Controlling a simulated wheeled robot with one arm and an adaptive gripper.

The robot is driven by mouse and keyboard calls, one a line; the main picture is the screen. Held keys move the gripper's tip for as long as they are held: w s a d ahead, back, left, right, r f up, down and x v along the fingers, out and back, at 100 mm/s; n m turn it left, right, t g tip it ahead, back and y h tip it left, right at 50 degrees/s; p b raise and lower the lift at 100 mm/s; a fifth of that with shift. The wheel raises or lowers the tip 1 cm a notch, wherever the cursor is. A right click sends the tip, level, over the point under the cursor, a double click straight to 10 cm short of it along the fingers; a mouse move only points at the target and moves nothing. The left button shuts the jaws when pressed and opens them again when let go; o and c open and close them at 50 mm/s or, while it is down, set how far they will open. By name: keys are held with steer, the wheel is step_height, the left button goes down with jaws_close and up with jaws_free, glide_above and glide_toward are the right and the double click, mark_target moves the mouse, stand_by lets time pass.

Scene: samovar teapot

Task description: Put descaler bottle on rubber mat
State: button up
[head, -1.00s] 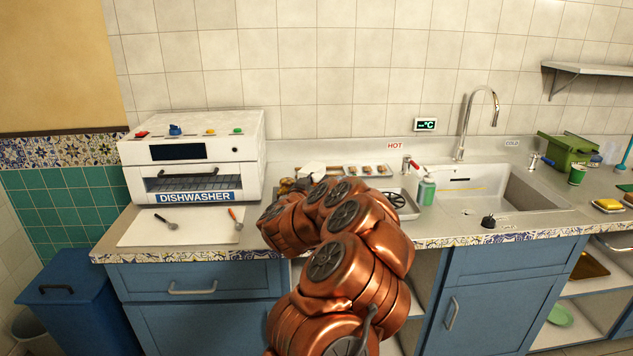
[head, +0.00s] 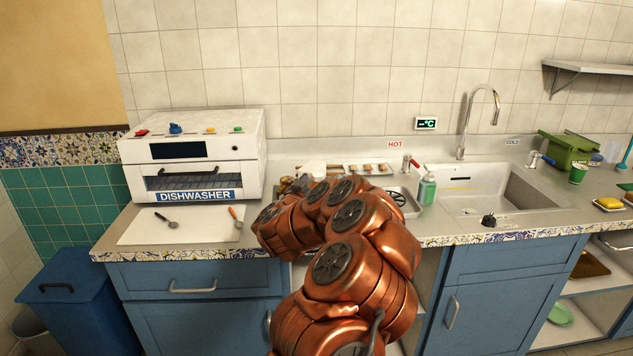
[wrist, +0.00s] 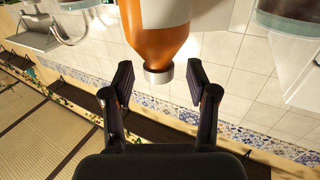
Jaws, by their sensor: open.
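An orange bottle (wrist: 158,42) with a pale label and a grey cap shows at the top of the wrist view, cap pointing down in that picture. I take it for the descaler bottle. My gripper (wrist: 160,78) is open, with one finger on each side of the cap in the picture. A gap shows on both sides, and I cannot tell how far the bottle is in depth. In the head view my copper arm hides the gripper, and I cannot make out the bottle. I cannot identify a rubber mat in either view.
A white dishwasher (head: 195,160) stands at the left, with a pale board (head: 180,230) holding two utensils before it. A green soap bottle (head: 427,188) stands left of the sink (head: 500,195). In the wrist view, a clear container (wrist: 292,45) is at upper right.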

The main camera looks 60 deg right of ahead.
steer(key=v, duration=0.9)
steer(key=shift+a+b, duration=0.35)
steer(key=shift+b, duration=0.1)
